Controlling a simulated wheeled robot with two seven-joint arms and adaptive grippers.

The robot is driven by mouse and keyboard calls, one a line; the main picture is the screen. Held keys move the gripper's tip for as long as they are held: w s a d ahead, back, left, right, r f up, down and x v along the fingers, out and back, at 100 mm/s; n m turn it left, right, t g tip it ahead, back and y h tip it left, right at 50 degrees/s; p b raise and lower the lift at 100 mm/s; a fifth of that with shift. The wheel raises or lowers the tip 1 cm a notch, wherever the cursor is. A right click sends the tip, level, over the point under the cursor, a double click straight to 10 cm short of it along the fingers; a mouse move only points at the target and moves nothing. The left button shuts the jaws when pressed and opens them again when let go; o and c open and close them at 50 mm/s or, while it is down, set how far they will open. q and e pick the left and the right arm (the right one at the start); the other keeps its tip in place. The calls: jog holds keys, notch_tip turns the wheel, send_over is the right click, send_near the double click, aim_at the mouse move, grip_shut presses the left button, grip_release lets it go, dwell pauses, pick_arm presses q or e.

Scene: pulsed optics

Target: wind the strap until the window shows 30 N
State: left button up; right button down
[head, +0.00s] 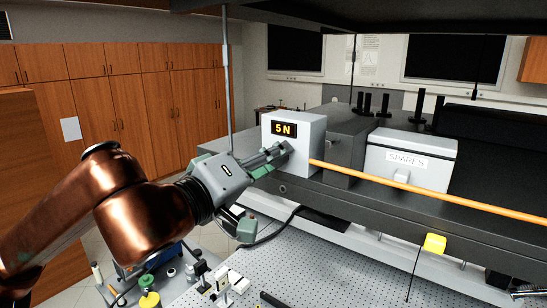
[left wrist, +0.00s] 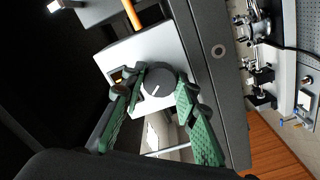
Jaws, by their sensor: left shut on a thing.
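A pale box (head: 312,128) stands on the dark shelf, and its window (head: 284,129) reads 5 N in orange. The orange strap (head: 430,187) runs from the box's right side across to the right edge. In the left wrist view a round dark knob (left wrist: 159,82) with a white mark sits on the box's face (left wrist: 140,52). My left gripper (head: 284,152) is at the box's front, its green fingers on either side of the knob (left wrist: 160,90), shut on it. In the head view the knob is hidden behind the gripper. My right gripper is not in view.
A dark block (head: 347,145) and a light SPARES box (head: 408,160) stand right of the pale box, behind the strap. A yellow tag (head: 435,243) hangs at the shelf's front. A perforated optics table (head: 330,262) with small mounts lies below.

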pick_arm(q)
jog(key=shift+m, duration=0.6)
jog(key=shift+f, duration=0.1)
jog(key=o, duration=1.1)
jog(key=shift+c, duration=0.2)
jog(key=shift+o, duration=0.5)
jog(key=v, duration=1.2)
